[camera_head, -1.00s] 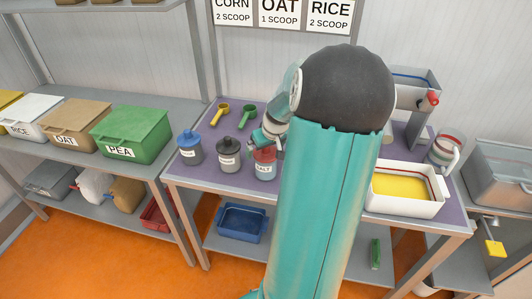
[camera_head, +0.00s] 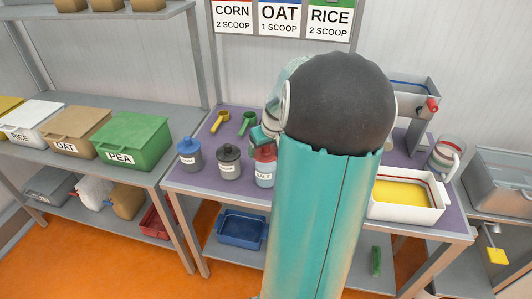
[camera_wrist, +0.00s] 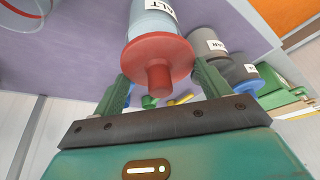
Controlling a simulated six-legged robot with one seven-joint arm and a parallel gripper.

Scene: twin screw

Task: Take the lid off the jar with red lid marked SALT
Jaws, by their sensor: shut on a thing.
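The SALT jar (camera_head: 264,175) is a clear jar with a red lid (camera_head: 264,154), standing on the purple table top behind my arm. In the wrist view the jar (camera_wrist: 152,17) has its label partly in sight, and the round red lid (camera_wrist: 148,50) with its central knob faces the camera. My gripper (camera_wrist: 160,82) has one green finger on each side of the lid and is shut on it. The lid sits on the jar's mouth with no clear gap. In the head view my gripper (camera_head: 264,136) is partly hidden by my arm.
A jar with a dark lid (camera_head: 228,164) and a jar with a blue lid (camera_head: 189,154) stand close by on the left. A yellow scoop (camera_head: 220,121) and a green scoop (camera_head: 247,122) lie behind. A white tray (camera_head: 405,209) stands right of my arm.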

